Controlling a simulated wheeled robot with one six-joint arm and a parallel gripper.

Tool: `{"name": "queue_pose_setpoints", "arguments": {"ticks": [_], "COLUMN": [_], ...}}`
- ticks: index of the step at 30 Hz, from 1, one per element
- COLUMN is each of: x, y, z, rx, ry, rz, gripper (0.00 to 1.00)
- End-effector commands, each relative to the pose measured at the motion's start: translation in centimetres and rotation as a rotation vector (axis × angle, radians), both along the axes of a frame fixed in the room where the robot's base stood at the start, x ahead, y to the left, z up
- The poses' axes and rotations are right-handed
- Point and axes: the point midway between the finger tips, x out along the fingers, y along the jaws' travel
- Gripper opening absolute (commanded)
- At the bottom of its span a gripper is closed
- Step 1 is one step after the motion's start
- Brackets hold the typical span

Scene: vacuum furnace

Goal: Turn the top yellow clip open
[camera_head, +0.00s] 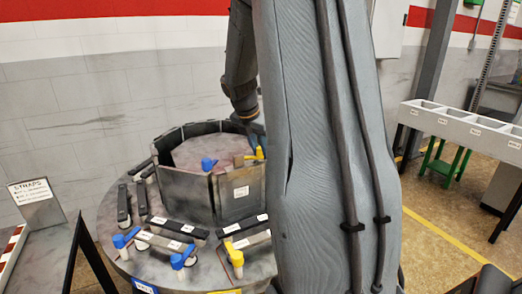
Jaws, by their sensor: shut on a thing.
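The top yellow clip (259,153) sits on the upper rim of the grey segmented ring (236,192), on its right side. My gripper (256,137) comes down from above and is at this clip, shut on it. My arm hides the right part of the ring and most of the fingertips, so the exact grip is hard to see. A second yellow clip (236,256) stands lower, on the round base at the front.
Several blue clips and dark bars lie around the round base (112,220). A sign (31,191) stands on a side table at left. A white bin rack (463,124) is at right, with open floor before it.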

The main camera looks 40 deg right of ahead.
Motion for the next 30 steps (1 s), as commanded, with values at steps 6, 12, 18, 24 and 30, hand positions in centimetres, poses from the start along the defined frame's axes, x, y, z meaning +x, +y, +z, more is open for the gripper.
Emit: {"name": "queue_pose_setpoints", "arguments": {"ticks": [6,12,18,24,30], "x": [0.00,0.01,0.03,0.00,0.04], "y": [-0.01,-0.03,-0.05,-0.09,-0.11], "z": [0.09,0.14,0.15,0.12,0.14], "rx": [-0.001,-0.001,-0.001,-0.001,-0.001], "ry": [0.002,0.003,0.002,0.003,0.001], "rz": [-0.091,-0.249,-0.439,-0.631,-0.820], "gripper": [0.02,0.02,0.02,0.02,0.02]}}
